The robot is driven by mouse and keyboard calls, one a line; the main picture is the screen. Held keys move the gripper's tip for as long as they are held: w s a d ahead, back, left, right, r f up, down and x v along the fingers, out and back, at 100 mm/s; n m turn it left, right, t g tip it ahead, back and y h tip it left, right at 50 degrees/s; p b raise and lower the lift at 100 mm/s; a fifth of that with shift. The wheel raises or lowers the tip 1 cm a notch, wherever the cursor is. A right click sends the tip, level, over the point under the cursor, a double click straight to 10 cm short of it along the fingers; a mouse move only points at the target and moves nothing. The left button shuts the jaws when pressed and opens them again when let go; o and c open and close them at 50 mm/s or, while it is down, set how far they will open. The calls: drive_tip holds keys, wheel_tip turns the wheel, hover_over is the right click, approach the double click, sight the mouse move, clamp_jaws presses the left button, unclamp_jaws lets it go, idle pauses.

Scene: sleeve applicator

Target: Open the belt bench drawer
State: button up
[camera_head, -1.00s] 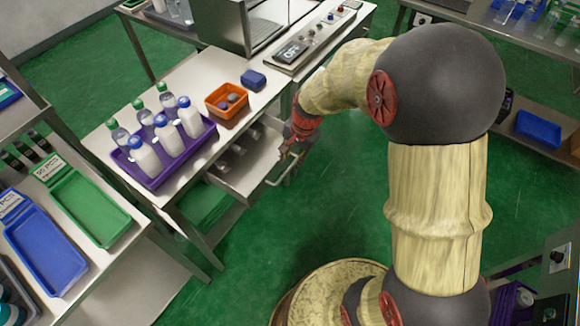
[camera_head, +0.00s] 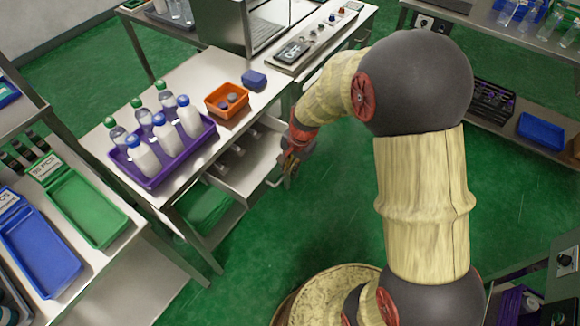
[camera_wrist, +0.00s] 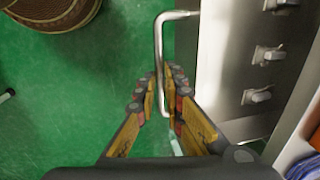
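The belt bench drawer (camera_head: 247,172) is pulled out from under the bench top. Its inside shows in the head view, with several small dark items near the back. The drawer handle (camera_wrist: 161,45) is a bent metal bar, clear in the wrist view along the left side of the metal drawer front. My gripper (camera_wrist: 164,78) is at this handle, with one finger on each side and the tips close to the bar. It looks shut on it. In the head view my gripper (camera_head: 290,164) hides most of the handle at the drawer's outer edge.
Green (camera_head: 88,208) and blue (camera_head: 40,250) trays stand at the left. The green floor (camera_head: 330,205) before the drawer is clear.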

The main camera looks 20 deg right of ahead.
clamp_jaws()
idle(0.4)
drive_tip(key=s+d+p, duration=0.1)
drive_tip(key=s+d, duration=0.3)
drive_tip(key=s, duration=0.1)
drive_tip(key=shift+s, duration=0.25)
drive_tip(key=o, duration=0.5)
unclamp_jaws()
drive_tip(key=shift+o, duration=0.2)
drive_tip(key=shift+r, duration=0.1)
wheel_tip(320, 180, up, 12)
drive_tip(key=s+d, duration=0.1)
drive_tip(key=s, duration=0.1)
drive_tip(key=shift+d+f, duration=0.2)
drive_tip(key=shift+w, duration=0.1)
